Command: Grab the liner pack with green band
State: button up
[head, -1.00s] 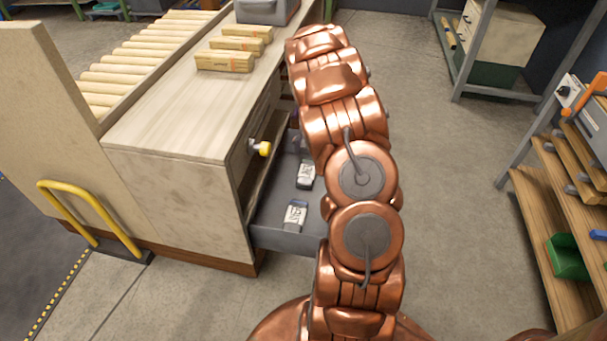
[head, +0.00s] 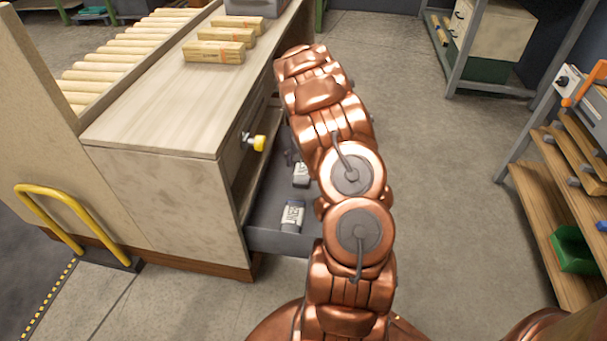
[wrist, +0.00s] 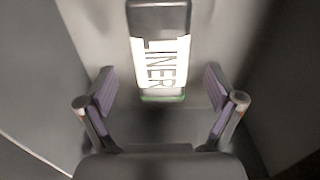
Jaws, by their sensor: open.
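The liner pack with green band (wrist: 160,60) shows in the wrist view: a dark pack with a white label reading LINER and a thin green band at its near end. My gripper (wrist: 160,97) is open. Its two fingers stand apart on either side of the line of the pack, mostly nearer the camera than the label, and nothing is held between them. In the head view, two dark packs with white labels, a front one (head: 291,217) and a back one (head: 301,174), lie in the open grey drawer (head: 264,239). No green band can be made out there. My arm hides part of the drawer.
The drawer's walls rise around the packs. A yellow knob (head: 259,143) juts out near the drawer. A wooden rack with a green bin (head: 573,250) stands right; the floor between is clear.

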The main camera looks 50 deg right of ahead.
notch_tip(320, 180, down, 2)
jog(key=shift+c, duration=0.3)
jog(key=c, duration=1.2)
